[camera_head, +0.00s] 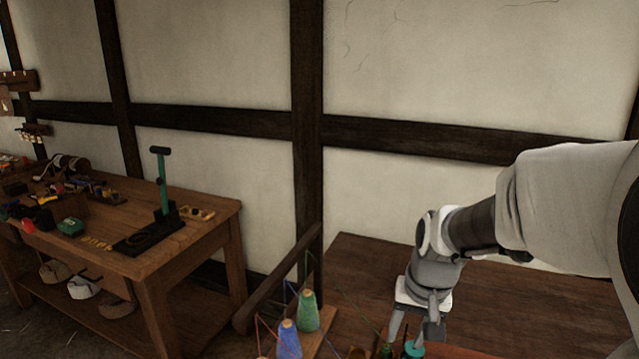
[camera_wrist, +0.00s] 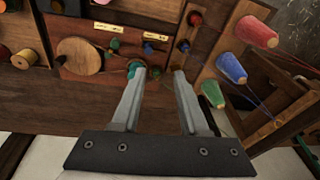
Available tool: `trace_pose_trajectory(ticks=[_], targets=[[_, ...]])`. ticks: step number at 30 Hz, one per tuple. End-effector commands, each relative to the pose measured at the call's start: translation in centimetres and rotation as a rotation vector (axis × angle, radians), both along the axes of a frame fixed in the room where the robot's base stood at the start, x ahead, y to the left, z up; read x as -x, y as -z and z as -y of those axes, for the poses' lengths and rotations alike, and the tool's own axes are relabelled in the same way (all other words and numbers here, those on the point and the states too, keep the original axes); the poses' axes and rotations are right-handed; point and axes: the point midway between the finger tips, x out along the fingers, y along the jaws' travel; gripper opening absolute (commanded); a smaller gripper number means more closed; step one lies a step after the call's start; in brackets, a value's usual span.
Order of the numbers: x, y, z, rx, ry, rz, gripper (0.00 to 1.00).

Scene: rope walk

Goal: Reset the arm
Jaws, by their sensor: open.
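My gripper (camera_head: 413,335) is open above the wooden table (camera_head: 370,262) at the lower right of the head view, pointing down. In the wrist view its two fingers (camera_wrist: 160,75) stand apart with a visible gap. A teal piece (camera_wrist: 134,66) sits at the left fingertip, partly hidden by it. A small dark green ball (camera_wrist: 155,71) shows near the gap between the tips. I cannot tell whether either touches a finger. Nothing is visibly held. The teal piece also shows below the gripper in the head view (camera_head: 413,349).
Beside the gripper stand a green yarn cone (camera_head: 308,311) and a blue one (camera_head: 288,341), with threads running up. A cluttered workbench (camera_head: 150,262) stands left. The wall is behind.

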Motion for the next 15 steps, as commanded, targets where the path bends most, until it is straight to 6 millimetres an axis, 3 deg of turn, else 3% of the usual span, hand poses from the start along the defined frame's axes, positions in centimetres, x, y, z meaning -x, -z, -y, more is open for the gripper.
trace_pose_trajectory(ticks=[6,15], targets=[[3.7,-4.3,-0.6,0.010,-0.063,0.087,0.44],[9.2,-8.2,-1.1,0.054,-0.143,0.198,0.44]])
